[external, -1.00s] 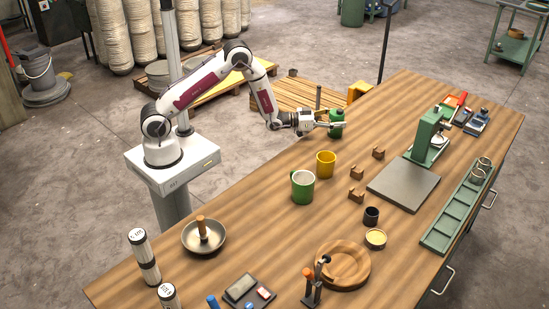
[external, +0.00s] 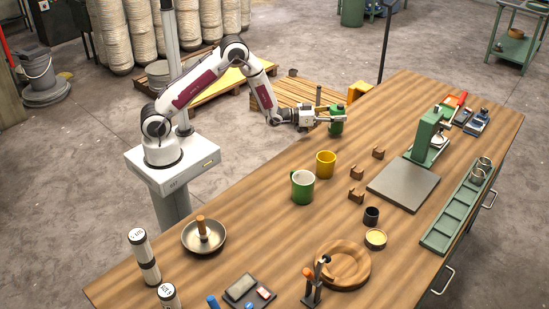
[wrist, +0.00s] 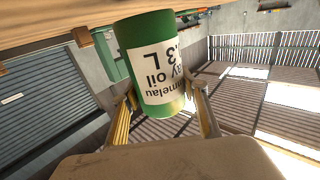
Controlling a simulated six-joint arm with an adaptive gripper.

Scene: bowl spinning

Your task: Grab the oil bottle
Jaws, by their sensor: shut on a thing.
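The oil bottle (external: 336,127) is green and stands upright near the far left edge of the workbench in the external view. My gripper (external: 333,119) reaches it from the left and is shut on it. In the wrist view the bottle (wrist: 155,60) is green with a white label that reads "oil" upside down. The gripper's fingers (wrist: 165,105) lie on both sides of it. Whether the bottle touches the bench or is slightly raised I cannot tell.
A yellow mug (external: 325,164), a green mug (external: 302,187) and small brown wooden blocks (external: 357,172) stand in front of the bottle. A green press (external: 430,138) with a grey plate (external: 403,186) is to the right.

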